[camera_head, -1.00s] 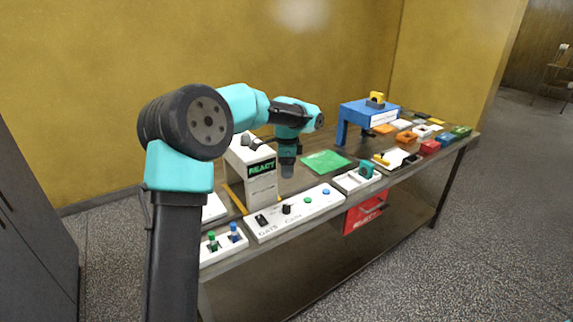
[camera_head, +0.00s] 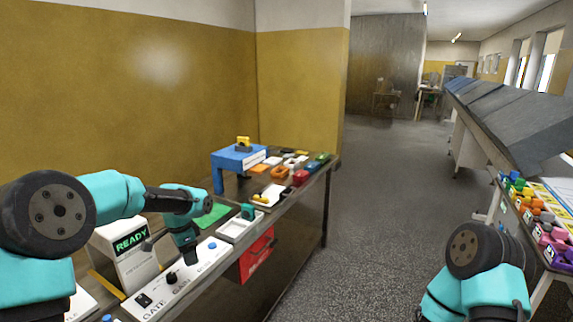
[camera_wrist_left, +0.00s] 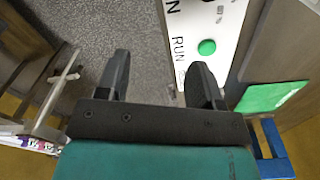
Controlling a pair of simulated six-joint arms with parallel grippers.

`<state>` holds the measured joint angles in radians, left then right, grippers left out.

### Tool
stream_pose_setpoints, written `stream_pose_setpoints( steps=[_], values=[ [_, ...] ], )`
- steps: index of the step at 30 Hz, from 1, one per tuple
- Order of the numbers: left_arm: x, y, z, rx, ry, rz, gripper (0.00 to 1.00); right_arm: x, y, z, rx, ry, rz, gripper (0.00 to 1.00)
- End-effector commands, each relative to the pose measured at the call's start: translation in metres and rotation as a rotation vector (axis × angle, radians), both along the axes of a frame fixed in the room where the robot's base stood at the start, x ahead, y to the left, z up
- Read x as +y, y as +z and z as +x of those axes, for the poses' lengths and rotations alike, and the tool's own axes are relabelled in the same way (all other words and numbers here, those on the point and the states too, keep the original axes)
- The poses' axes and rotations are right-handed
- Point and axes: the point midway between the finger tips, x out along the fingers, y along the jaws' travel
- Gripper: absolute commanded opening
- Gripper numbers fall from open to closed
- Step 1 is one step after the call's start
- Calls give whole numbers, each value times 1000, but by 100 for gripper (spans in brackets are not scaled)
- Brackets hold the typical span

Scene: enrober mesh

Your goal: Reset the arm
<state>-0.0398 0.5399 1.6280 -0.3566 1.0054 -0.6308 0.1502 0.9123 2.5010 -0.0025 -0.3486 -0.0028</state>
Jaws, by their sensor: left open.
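My left arm comes in from the left in the head view, and its left gripper (camera_head: 190,256) points down by the white control panel (camera_head: 150,300). The left wrist view shows the two dark fingers of this gripper (camera_wrist_left: 160,82) apart, with nothing between them. Past the right finger lies the panel (camera_wrist_left: 217,25) with the word RUN and a green button (camera_wrist_left: 206,47). Part of my right arm (camera_head: 478,270) shows at the lower right of the head view; its gripper is out of the picture.
A white box (camera_head: 127,258) with a READY display stands behind the panel. A green mat (camera_head: 212,213), a blue stand (camera_head: 228,160) and several coloured blocks are on the bench. A red box (camera_head: 257,258) hangs at its front. Another table with coloured pieces (camera_head: 533,215) stands right.

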Motion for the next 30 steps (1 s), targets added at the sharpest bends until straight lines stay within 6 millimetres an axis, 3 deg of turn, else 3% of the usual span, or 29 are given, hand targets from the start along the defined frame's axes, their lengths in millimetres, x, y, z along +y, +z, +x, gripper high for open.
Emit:
stream_pose_setpoints(
  steps=[3,6,11,15,22,27,30],
  values=[
    [-36,-63,-14,19,85,-51,61,0,0,0,0,0,0,0],
    [-55,-114,-33,33,169,-105,61,0,0,0,0,0,0,0],
    [-73,-190,-75,62,325,-190,61,0,0,0,0,0,0,0],
    [-84,-246,-123,90,481,-249,61,0,0,0,0,0,0,0],
    [-94,-310,-212,130,762,-303,61,0,0,0,0,0,0,0],
    [-94,-332,-268,143,936,-308,61,0,0,0,0,0,0,0],
    [-93,-335,-284,141,991,-307,61,0,0,0,0,0,0,0]
  ],
)
